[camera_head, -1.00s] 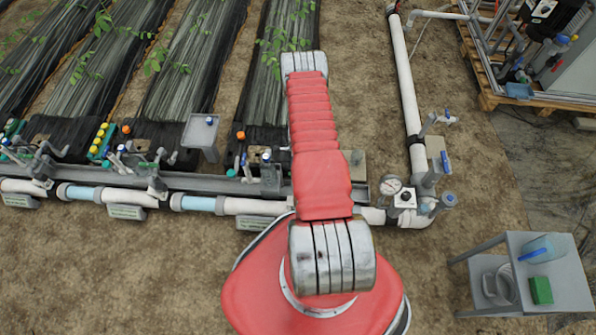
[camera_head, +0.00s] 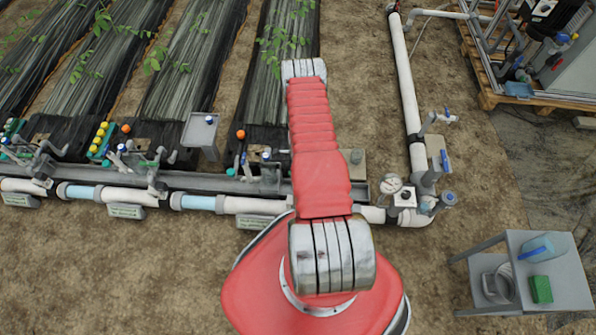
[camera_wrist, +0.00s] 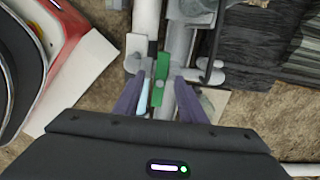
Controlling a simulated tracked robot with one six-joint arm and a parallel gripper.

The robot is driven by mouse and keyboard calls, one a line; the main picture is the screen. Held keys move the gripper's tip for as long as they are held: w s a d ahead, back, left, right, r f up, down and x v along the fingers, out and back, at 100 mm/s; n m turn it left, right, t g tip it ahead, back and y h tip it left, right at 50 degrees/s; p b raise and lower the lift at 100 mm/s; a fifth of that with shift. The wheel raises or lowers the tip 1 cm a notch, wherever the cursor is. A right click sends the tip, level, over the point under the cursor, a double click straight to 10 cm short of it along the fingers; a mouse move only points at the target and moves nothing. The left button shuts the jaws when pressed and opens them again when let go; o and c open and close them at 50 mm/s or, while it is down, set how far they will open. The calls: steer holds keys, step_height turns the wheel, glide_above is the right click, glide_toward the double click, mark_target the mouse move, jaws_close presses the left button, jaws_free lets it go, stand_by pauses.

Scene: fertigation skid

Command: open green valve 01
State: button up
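The green valve handle (camera_wrist: 152,74) shows in the wrist view as a narrow green bar with a green piece at its lower end. It lies between the two dark purple fingers of my gripper (camera_wrist: 159,79). The fingers are apart, with a gap on each side of the green bar. I cannot tell how far the handle is below the fingertips. In the head view my red arm hides the gripper and this valve. No number is readable on the valve.
A pale pipe (camera_wrist: 146,20) runs beside the valve in the wrist view. In the head view the manifold pipe (camera_head: 255,206) with several valves crosses the middle. A pressure gauge (camera_head: 391,184) stands right of my arm. A grey table (camera_head: 565,278) is at the lower right.

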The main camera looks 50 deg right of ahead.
steer(key=shift+f, duration=1.05)
steer(key=shift+s+a+f, duration=0.1)
steer(key=shift+c, duration=0.2)
jaws_close()
steer(key=shift+c, duration=0.7)
jaws_free()
